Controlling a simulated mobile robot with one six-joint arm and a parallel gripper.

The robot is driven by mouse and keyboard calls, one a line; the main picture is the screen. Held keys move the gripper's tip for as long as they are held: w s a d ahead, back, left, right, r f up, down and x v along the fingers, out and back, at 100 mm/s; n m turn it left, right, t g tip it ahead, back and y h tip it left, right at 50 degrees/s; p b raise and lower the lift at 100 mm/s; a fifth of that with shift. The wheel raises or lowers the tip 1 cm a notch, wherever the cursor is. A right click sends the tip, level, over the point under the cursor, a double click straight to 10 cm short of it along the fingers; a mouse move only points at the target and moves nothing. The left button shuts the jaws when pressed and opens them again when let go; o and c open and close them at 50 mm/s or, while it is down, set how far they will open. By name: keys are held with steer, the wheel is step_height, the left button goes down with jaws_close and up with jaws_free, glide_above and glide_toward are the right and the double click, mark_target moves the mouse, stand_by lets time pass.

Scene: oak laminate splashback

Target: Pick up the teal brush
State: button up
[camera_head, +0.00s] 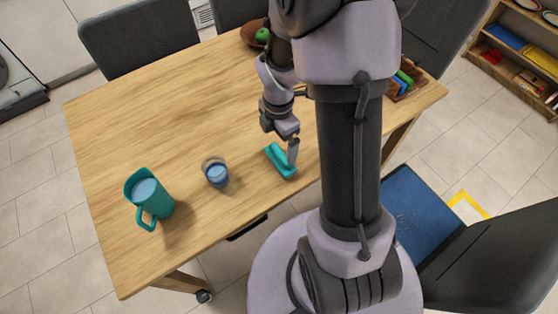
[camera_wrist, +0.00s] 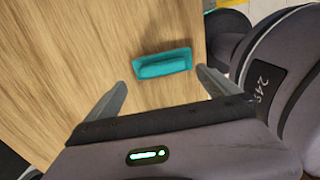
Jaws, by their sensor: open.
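The teal brush (camera_head: 279,160) lies on the wooden table (camera_head: 160,100) near its front edge, close to my column. In the wrist view the brush (camera_wrist: 162,65) lies flat, a block with a raised grip, just beyond the fingertips and roughly centred between them. My gripper (camera_head: 290,146) is over the brush in the head view, and one finger overlaps the brush there. In the wrist view my gripper (camera_wrist: 160,78) is open, its two fingers spread wide with nothing between them. I cannot tell the exact height of the fingertips above the table.
A teal pitcher (camera_head: 163,203) and a glass of blue liquid (camera_head: 215,173) stand left of the brush. A brown bowl with a green fruit (camera_head: 262,36) and a wooden box of coloured items (camera_head: 404,80) are farther back. Dark chairs (camera_head: 140,38) surround the table.

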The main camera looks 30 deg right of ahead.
mark_target(280, 153)
steer(key=f+b, duration=0.2)
steer(key=f, duration=0.1)
steer(key=f+b, duration=0.1)
steer(key=f, duration=0.1)
steer(key=shift+s+f, duration=0.25)
steer(key=shift+s, duration=0.05)
steer(key=shift+r, duration=0.2)
steer(key=c, duration=1.5)
step_height(280, 153, up, 10)
steer(key=p, duration=0.5)
steer(key=shift+c, duration=0.2)
